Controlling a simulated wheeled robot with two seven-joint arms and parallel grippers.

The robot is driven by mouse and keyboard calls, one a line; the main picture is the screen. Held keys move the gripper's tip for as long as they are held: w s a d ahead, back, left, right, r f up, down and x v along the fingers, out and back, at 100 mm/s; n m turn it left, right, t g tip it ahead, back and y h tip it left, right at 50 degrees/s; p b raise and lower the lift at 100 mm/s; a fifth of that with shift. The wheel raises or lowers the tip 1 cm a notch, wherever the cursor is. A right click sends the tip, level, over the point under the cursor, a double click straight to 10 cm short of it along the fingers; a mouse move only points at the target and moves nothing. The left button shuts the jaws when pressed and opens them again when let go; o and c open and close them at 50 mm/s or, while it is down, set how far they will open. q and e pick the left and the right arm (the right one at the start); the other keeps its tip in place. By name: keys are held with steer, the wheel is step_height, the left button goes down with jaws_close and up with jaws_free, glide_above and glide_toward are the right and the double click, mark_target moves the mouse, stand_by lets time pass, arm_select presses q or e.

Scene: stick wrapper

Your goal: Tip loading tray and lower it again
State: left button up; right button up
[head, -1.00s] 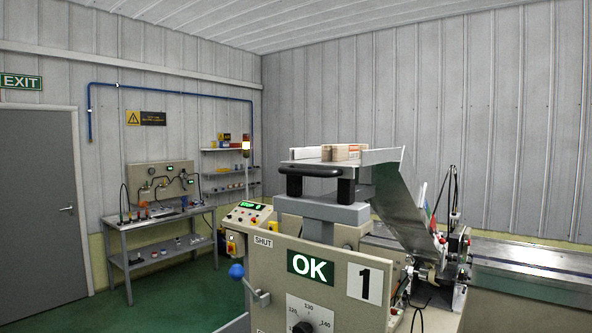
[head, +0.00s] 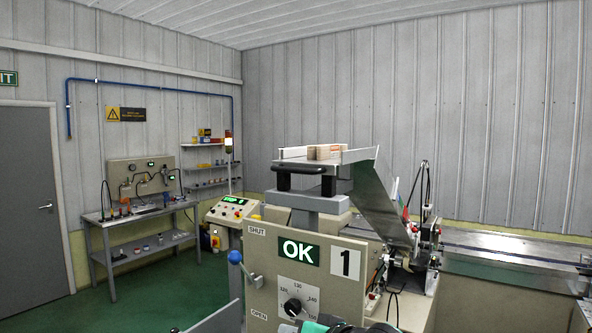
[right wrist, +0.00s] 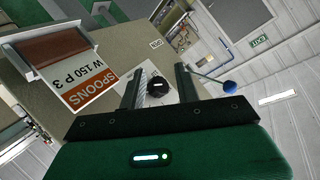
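The loading tray (head: 346,157) is a pale metal tray on top of the machine, with a black bar handle (head: 297,170) at its front. It looks roughly level, above a grey block (head: 308,199). Wooden-coloured stacks (head: 325,152) lie on it. A steel chute (head: 384,199) slopes down from its right end. My right gripper shows only as a green and black part at the bottom edge of the head view. In the right wrist view its two fingers (right wrist: 159,88) are apart and empty, with a black dial knob (right wrist: 157,88) beyond them. My left gripper is not in view.
The machine's front panel (head: 270,265) carries an OK display, a dial (head: 293,307) and a blue-knobbed lever (head: 235,257). A control box (head: 233,209) stands at its left. A workbench (head: 145,216) is further back. Green floor lies open between bench and machine.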

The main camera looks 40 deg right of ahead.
step_height(320, 180, up, 14)
steer(key=d+m+t, duration=0.2)
steer(key=d+t, duration=0.1)
steer(key=m+t, duration=0.3)
steer(key=t, duration=0.1)
glide_toward(303, 172)
steer(key=shift+y, duration=0.3)
steer(key=p+x, duration=0.6)
steer(key=x, duration=0.4)
steer(key=shift+w+d+p, duration=0.15)
steer(key=shift+w+p, duration=0.15)
steer(key=shift+w, duration=0.05)
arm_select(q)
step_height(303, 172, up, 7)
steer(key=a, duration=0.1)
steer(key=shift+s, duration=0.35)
arm_select(e)
steer(key=shift+w, duration=0.65)
steer(key=shift+c, duration=0.4)
jaws_close()
